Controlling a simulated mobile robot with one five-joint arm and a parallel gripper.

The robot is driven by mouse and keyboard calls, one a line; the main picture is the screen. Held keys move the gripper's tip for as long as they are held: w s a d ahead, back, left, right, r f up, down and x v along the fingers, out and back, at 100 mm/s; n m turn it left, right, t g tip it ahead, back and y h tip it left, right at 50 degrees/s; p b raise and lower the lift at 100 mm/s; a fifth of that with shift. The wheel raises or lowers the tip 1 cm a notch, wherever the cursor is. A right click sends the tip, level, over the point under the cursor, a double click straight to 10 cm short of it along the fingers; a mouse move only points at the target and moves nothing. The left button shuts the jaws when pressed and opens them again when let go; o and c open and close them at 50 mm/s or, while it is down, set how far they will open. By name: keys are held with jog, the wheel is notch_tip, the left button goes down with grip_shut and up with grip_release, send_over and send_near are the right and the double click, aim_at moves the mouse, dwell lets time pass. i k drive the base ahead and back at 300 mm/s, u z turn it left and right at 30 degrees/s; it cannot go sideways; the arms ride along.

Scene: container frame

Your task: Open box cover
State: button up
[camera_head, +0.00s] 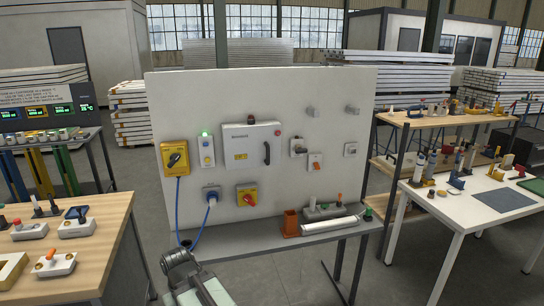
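A white box (250,146) is mounted in the upper middle of the pale upright panel. Its front cover looks shut and lies flat. A black handle (267,153) sits on the right side of the cover, with a yellow label at lower left and a small red button beside its upper right corner. Grey parts of my own arm show at the bottom, left of centre, below and apart from the box. I cannot make out my gripper's fingers in this view.
The panel (345,90) also carries a yellow switch box (175,158), a green-lit unit (206,150), a blue-cabled socket (211,195) and a red-knob switch (247,195). A shelf below holds an orange holder (291,223) and a white roll (328,225). Tables stand left and right.

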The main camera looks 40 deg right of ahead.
aim_at(258, 145)
jog(key=z, duration=0.1)
jog(key=i, duration=1)
jog(key=u, duration=0.1)
